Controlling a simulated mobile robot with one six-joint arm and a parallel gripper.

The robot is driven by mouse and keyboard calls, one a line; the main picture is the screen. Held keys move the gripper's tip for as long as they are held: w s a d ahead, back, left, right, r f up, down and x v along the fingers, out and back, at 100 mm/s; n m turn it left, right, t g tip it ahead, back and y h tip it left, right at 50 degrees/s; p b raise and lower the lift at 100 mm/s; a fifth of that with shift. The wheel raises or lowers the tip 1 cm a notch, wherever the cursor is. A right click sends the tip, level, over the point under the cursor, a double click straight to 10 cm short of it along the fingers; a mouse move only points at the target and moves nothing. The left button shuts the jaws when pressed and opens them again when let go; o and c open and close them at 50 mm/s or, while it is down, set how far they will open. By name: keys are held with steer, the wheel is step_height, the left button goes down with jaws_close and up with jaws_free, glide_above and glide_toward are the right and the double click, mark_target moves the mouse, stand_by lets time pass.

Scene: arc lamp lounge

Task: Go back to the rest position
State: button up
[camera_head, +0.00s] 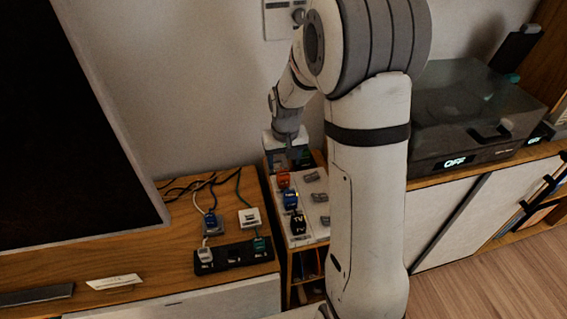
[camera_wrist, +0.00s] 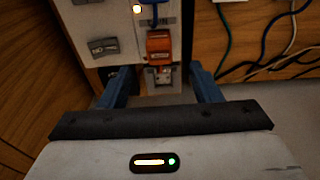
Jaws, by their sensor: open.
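My gripper (camera_head: 288,158) is at the far end of the white panel (camera_head: 311,236), with my arm reaching down to it. In the wrist view my gripper (camera_wrist: 161,78) is open, its two blue fingers well apart. An orange plug (camera_wrist: 159,46) sits on the panel just beyond and between the fingertips, with space on both sides. It also shows in the head view as a red-orange plug (camera_head: 283,179). Whether the fingers are level with the plug is unclear.
A blue plug (camera_head: 290,200) and a black "TV" plug (camera_head: 297,224) line the panel beside grey switches (camera_head: 319,197). A black power strip (camera_head: 233,256) and cables lie left on the wooden cabinet. A turntable (camera_head: 470,115) reading OFF stands right, partly behind my arm.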

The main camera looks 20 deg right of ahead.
stand_by(0.4)
steer(key=s+r+p, duration=0.7)
steer(key=s+r, duration=0.4)
steer(key=r, duration=0.3)
steer(key=s+r+t+p, duration=0.1)
steer(key=s+r+p, duration=0.7)
steer(key=s+r, duration=0.3)
step_height(320, 180, up, 3)
steer(key=shift+s+a+r, duration=0.15)
steer(key=shift+s+a, duration=0.2)
steer(key=shift+a, duration=0.1)
